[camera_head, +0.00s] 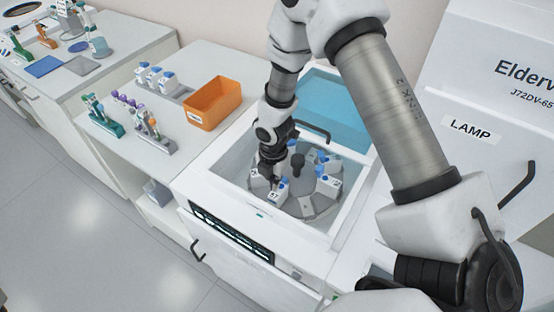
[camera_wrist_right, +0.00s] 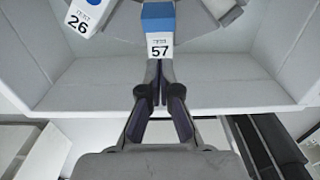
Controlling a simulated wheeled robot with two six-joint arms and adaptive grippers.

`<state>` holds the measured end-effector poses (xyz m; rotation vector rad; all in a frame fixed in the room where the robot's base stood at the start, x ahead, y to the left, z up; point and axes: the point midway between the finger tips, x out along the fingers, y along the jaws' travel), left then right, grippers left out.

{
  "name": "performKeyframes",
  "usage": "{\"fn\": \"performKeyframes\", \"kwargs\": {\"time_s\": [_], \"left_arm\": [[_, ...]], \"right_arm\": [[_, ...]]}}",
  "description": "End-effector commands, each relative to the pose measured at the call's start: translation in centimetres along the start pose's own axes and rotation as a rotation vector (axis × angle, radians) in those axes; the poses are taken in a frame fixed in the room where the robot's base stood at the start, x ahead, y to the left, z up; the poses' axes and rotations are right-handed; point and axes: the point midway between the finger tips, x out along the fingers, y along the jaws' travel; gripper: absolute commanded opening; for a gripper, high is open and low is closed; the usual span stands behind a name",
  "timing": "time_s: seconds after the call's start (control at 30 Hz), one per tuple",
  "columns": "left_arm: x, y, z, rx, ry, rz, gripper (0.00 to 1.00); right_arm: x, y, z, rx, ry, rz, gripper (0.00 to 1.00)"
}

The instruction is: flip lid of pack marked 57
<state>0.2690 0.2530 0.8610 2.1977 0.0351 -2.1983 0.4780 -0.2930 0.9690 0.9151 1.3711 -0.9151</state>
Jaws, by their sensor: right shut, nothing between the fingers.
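The pack marked 57 (camera_wrist_right: 160,44) is a white block with a blue lid (camera_wrist_right: 158,17), at the top middle of the right wrist view. In the head view this pack (camera_head: 277,194) sits at the near side of the round grey carousel (camera_head: 308,207) inside the open white machine. My right gripper (camera_wrist_right: 158,66) is shut and empty, its fingertips close below the labelled face of the pack. I cannot tell whether they touch it, nor whether the lid is raised. In the head view the right gripper (camera_head: 270,172) reaches down into the well. My left gripper is not in view.
Pack 26 (camera_wrist_right: 80,19) stands left of pack 57. Other blue-capped packs (camera_head: 329,166) ring the carousel around a dark central knob (camera_head: 296,161). The well's white walls (camera_head: 227,195) enclose it. An orange bin (camera_head: 213,103) and tube racks (camera_head: 104,117) stand on the bench to the left.

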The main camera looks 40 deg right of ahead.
Motion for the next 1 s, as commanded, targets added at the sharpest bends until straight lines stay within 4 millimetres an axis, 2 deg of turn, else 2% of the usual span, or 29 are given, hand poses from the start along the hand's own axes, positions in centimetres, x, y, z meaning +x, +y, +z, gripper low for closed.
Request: {"fn": "performKeyframes", "kwargs": {"time_s": [0.27,0.8,1.0], "left_arm": [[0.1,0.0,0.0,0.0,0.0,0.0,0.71],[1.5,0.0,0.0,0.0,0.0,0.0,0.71],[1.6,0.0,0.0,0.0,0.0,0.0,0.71]], "right_arm": [[0.2,0.0,0.0,0.0,0.0,0.0,0.0],[2.4,0.0,0.0,0.0,0.0,0.0,0.0],[2.6,0.0,0.1,0.0,0.0,0.001,0.0]]}}
